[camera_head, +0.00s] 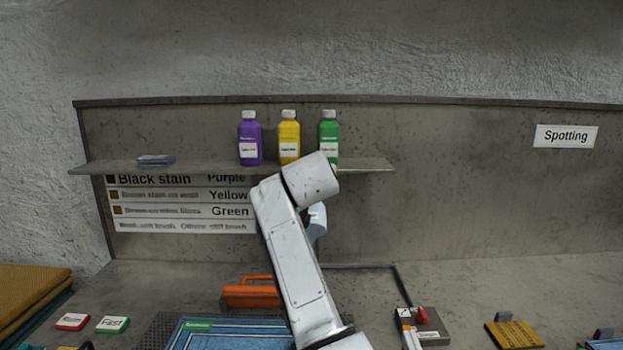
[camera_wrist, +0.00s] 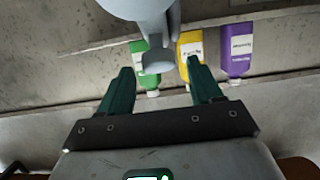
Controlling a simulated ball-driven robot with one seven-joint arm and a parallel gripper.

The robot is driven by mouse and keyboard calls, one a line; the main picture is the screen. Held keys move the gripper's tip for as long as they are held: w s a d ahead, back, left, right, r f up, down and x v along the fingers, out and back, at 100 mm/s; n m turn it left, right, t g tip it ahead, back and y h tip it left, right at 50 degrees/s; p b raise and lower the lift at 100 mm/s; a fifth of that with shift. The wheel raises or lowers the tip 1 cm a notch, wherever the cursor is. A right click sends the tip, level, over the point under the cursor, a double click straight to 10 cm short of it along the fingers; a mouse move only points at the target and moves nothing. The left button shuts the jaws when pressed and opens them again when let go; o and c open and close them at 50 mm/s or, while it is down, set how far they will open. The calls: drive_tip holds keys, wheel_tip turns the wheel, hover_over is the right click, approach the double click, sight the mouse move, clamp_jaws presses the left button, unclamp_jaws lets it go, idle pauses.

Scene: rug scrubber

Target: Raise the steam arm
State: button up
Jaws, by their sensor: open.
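A thin dark bent bar (camera_head: 398,283), which may be the steam arm, runs along the back of the bench and down to a small grey unit (camera_head: 432,326) with a red knob (camera_head: 421,315). It lies low, near bench height. I cannot tell its exact height or hinge. My gripper (camera_wrist: 159,67) shows in the wrist view with two dark green fingers spread apart and no object clearly held between them. In the head view my own arm hides the gripper. The bar is not clearly seen in the wrist view.
A shelf (camera_head: 368,164) holds purple (camera_head: 250,140), yellow (camera_head: 289,138) and green (camera_head: 329,135) bottles; they appear upside down in the wrist view. An orange-handled item (camera_head: 247,294), blue rug (camera_head: 215,341) and brush block (camera_head: 514,334) lie on the bench.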

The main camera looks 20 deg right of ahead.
drive_tip(key=b+v, duration=0.1)
drive_tip(key=v, duration=0.6)
idle(0.5)
